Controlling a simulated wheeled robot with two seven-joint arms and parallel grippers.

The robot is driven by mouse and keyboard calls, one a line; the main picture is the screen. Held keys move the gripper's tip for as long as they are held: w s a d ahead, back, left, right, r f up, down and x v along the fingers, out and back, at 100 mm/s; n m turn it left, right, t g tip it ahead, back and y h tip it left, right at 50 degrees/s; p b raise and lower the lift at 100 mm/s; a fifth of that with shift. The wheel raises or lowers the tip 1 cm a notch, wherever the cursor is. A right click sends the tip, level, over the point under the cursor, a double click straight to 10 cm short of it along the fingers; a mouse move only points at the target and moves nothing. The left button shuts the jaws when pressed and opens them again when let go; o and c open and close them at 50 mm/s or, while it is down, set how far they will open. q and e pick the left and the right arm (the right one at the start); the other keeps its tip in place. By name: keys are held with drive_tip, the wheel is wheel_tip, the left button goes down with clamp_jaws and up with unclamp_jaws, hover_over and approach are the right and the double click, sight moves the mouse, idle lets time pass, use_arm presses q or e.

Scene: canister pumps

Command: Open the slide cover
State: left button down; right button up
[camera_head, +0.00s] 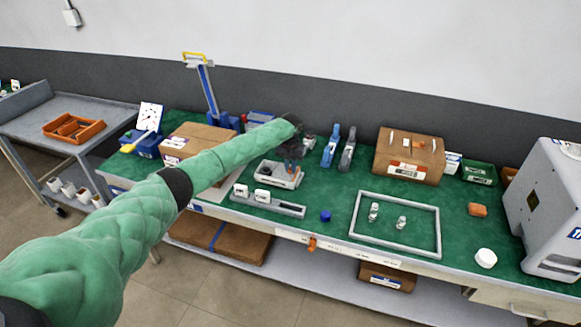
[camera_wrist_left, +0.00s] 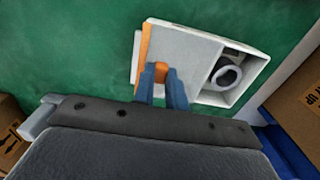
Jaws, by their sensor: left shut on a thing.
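The slide cover (camera_wrist_left: 180,50) is a light grey lid on a shallow white box (camera_wrist_left: 247,92) on the green table. It covers most of the box and leaves an opening at the right in the left wrist view, where a round ring-shaped part (camera_wrist_left: 227,77) shows inside. My left gripper (camera_wrist_left: 163,88) is shut on the cover's orange knob (camera_wrist_left: 161,71). In the head view my left gripper (camera_head: 292,165) reaches down over the white box (camera_head: 268,178), and hides part of it. My right gripper is not in view.
A grey tray with white parts (camera_head: 268,207) lies in front of the box, with a blue cap (camera_head: 325,216) beside it. A grey frame (camera_head: 395,255) lies to the right.

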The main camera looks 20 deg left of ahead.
use_arm(q)
drive_tip(key=shift+d, duration=0.1)
